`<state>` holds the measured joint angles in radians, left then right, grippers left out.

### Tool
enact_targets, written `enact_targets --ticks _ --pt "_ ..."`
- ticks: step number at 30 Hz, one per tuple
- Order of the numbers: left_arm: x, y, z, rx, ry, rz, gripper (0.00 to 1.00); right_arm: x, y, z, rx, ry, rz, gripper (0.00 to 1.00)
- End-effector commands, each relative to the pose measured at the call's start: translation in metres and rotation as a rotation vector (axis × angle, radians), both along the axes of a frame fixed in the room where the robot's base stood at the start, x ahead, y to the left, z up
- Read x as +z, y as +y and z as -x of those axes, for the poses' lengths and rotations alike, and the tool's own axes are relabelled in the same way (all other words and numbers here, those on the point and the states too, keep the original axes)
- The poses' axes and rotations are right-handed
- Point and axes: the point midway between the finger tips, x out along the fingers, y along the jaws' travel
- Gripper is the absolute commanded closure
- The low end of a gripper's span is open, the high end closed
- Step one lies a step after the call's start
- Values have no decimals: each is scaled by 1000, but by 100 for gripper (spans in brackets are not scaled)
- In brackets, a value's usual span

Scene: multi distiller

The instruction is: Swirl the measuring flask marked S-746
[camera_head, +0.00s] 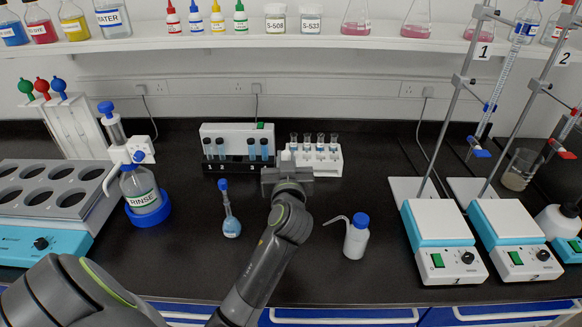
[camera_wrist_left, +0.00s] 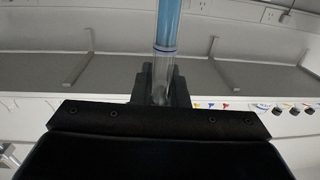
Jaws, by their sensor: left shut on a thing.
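A small measuring flask (camera_head: 231,226) with a long thin neck, a blue stopper and pale blue liquid stands slightly tilted in the picture on the dark bench. Its label is too small to read, so I cannot confirm S-746. My left gripper (camera_head: 287,176) is to the right of and behind the flask, apart from it, in front of the white tube rack. In the left wrist view, my left gripper (camera_wrist_left: 160,88) is shut on the clear part of a glass tube (camera_wrist_left: 167,30) holding blue liquid. The gripper hides this tube in the head view. My right gripper is not in view.
The white tube rack (camera_head: 325,160) and a device with blue-filled vials (camera_head: 238,146) stand behind. A wash bottle (camera_head: 356,238) is to the right, a RINSE bottle (camera_head: 140,190) to the left. Hotplates (camera_head: 438,225) and stands fill the right. Bench around the flask is clear.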

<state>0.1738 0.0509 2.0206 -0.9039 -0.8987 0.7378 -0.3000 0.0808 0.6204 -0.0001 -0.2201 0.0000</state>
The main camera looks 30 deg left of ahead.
Motion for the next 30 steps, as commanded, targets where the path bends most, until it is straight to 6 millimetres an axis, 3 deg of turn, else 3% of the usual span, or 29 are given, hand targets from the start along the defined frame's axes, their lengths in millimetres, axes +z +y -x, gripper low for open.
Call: enact_targets --ticks 4,8,14,17,24,30 --pt "1 10 23 1 0 1 100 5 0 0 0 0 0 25" --pt "-1 -3 37 0 -1 9 100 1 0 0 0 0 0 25" --pt "-2 -25 33 -2 -4 7 100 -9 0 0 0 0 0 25" --pt "-1 -31 18 -3 -4 0 100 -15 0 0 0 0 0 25" --pt "2 -8 -3 2 -1 -8 100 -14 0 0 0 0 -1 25" --pt "1 10 19 1 1 1 100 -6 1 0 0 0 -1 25"
